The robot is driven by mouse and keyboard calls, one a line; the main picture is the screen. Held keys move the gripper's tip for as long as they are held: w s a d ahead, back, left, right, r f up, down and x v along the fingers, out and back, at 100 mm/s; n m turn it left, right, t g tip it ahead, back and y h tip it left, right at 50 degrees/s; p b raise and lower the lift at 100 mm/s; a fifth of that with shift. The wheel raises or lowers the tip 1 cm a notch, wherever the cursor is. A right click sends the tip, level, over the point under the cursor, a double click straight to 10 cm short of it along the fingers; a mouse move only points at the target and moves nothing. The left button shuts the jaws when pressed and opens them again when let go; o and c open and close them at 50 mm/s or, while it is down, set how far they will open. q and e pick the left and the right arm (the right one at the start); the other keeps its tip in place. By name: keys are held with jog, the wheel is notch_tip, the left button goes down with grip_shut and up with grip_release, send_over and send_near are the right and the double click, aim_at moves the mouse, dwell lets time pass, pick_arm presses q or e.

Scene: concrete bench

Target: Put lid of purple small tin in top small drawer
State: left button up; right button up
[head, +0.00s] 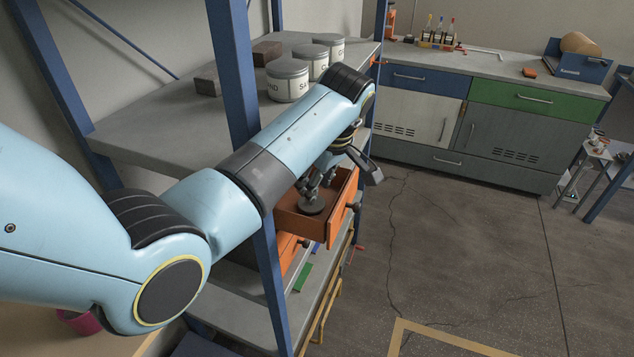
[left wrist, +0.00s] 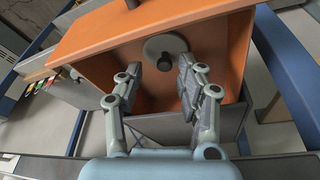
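A dark grey round lid (head: 312,207) is inside an open orange drawer (head: 340,215) on the shelf unit. In the left wrist view the lid (left wrist: 165,44) shows as a grey disc just past my fingertips, inside the orange walls (left wrist: 225,45). My left gripper (head: 320,187) reaches down into the drawer over the lid. In the left wrist view its two fingers (left wrist: 175,75) stand apart with a gap between them and nothing clearly gripped. Whether a fingertip touches the lid I cannot tell. My right gripper is not in view.
Labelled grey-lidded canisters (head: 287,80) and dark blocks (head: 207,80) stand on the concrete top. A blue shelf post (head: 240,80) stands beside my left arm. A magenta object (head: 78,321) is partly hidden below the arm. The floor right of the drawer is clear.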

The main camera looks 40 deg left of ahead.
pick_arm(q)
jog(key=shift+s+d, duration=0.15)
jog(key=shift+s, duration=0.1)
jog(key=w+v, duration=0.1)
jog(key=v, duration=1.1)
jog(key=shift+s+r+p, duration=0.25)
jog(key=shift+r+p, duration=0.1)
jog(key=shift+f, duration=0.1)
